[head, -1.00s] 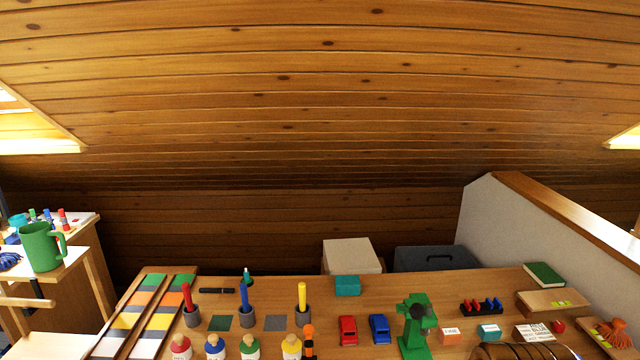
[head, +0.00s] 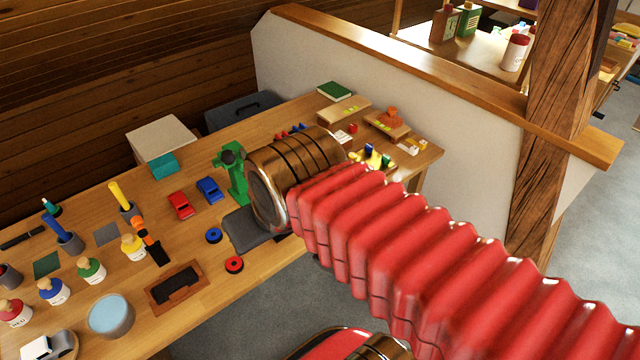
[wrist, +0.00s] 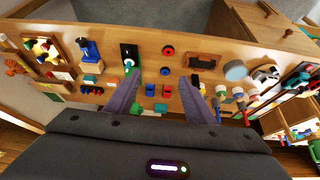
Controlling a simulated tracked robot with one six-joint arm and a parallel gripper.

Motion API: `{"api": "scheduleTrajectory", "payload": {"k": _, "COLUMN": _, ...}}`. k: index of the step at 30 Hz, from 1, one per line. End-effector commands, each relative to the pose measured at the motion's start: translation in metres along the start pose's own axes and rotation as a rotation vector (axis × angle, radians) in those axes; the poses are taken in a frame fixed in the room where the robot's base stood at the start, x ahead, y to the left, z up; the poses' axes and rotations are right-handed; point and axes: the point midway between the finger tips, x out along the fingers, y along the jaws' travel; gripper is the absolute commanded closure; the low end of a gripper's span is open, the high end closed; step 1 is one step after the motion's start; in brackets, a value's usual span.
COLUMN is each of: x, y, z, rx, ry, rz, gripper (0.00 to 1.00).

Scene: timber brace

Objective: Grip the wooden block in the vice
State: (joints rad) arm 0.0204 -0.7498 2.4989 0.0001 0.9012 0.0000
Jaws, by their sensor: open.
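In the wrist view, a small blue device that looks like a vice (wrist: 88,46) stands near the bench's edge at upper left. A pale wooden block (wrist: 92,68) shows right below it in the picture; I cannot tell whether it is touching the vice or between its jaws. My gripper (wrist: 160,88) is open, its two grey fingers wide apart over the bench with nothing between them. The blue device and block lie up and left of the fingers. In the head view my arm hides that part of the bench, and the fingers cannot be made out.
A green stand with a black knob (head: 232,170) stands by a dark plate (head: 248,230). A low wall (head: 400,110) and timber post (head: 560,120) stand right.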

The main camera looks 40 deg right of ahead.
Motion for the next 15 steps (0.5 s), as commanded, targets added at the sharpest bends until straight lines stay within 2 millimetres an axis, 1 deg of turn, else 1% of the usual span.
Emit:
{"api": "scheduleTrajectory", "payload": {"k": 2, "x": 0.004, "y": 0.009, "z": 0.001, "rx": 0.030, "ry": -0.014, "rz": 0.016, "gripper": 0.51}}
{"api": "scheduleTrajectory", "payload": {"k": 5, "x": 0.015, "y": 0.024, "z": 0.006, "rx": 0.081, "ry": -0.058, "rz": 0.041, "gripper": 0.51}}
{"api": "scheduleTrajectory", "payload": {"k": 9, "x": 0.037, "y": 0.052, "z": 0.018, "rx": 0.174, "ry": -0.146, "rz": 0.078, "gripper": 0.51}}
{"api": "scheduleTrajectory", "payload": {"k": 15, "x": 0.065, "y": 0.085, "z": 0.037, "rx": 0.319, "ry": -0.263, "rz": 0.096, "gripper": 0.51}}
